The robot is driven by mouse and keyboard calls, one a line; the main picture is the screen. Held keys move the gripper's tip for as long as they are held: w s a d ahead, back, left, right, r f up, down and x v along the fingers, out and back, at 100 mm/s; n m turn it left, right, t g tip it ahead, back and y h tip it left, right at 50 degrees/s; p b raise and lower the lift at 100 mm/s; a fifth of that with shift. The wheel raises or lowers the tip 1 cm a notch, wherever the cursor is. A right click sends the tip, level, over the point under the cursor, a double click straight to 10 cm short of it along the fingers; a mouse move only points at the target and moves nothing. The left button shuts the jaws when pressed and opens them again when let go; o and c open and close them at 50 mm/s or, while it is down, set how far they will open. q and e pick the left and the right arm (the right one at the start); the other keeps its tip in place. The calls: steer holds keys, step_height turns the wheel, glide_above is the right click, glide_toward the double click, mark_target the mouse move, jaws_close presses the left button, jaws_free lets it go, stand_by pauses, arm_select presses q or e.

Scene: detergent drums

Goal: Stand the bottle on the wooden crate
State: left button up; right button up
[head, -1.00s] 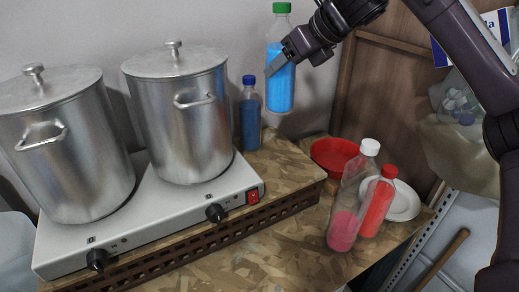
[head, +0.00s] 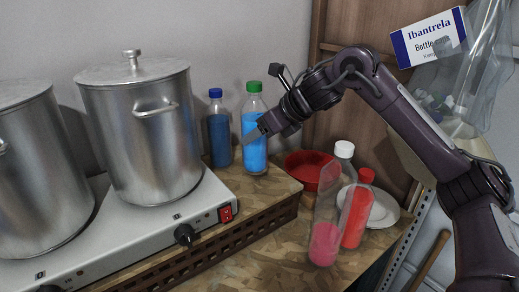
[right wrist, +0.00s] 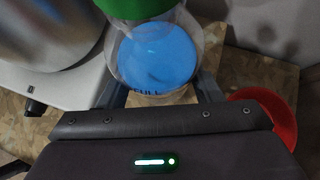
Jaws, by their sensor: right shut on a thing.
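The clear bottle with blue liquid and a green cap (head: 252,152) is upright at the right end of the wooden crate (head: 270,184), and its base appears at the crate's top; I cannot tell whether it bears weight there. My right gripper (head: 262,130) is shut on the bottle's middle from the right. In the right wrist view the green cap (right wrist: 135,8) and blue liquid (right wrist: 155,58) show between my fingers. The bottle's base is hidden there. My left gripper is not in view.
A dark blue bottle (head: 219,135) stands just left of the held one. A hot plate (head: 150,233) with steel pots (head: 140,130) fills the crate's left part. A red bowl (head: 305,165), a pink-filled bottle (head: 325,235), a red bottle (head: 357,215) and a white plate (head: 385,210) are lower right.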

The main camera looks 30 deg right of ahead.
mark_target(266, 143)
steer(key=shift+f, duration=2)
steer(key=shift+a+f, duration=0.1)
steer(key=shift+f, duration=0.05)
steer(key=o, duration=1.5)
steer(key=shift+c, duration=0.2)
